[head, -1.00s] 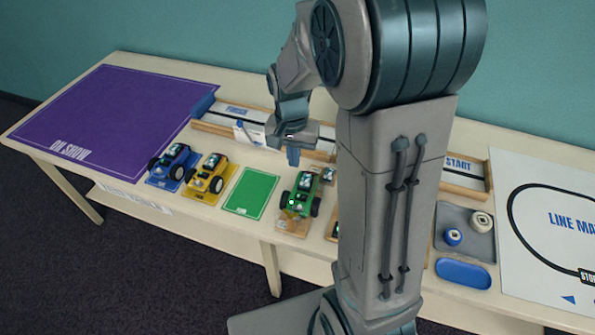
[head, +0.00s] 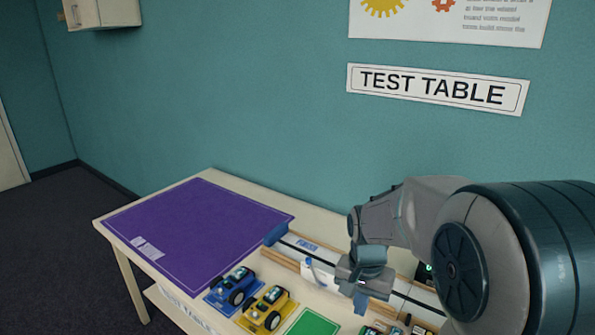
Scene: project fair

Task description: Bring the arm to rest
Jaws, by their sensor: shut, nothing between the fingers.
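My gripper (head: 361,300) is at the lower right of the head view, at the end of my bent arm. It is shut and empty, above the table over the track. A large link of my arm fills the lower right corner and hides that end of the table.
The table (head: 106,228) stands against the teal wall. A purple mat (head: 200,225) covers its left end. A blue car (head: 233,287), a yellow car (head: 270,309) and a green mat (head: 312,325) line the front. A track (head: 320,255) runs behind them.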

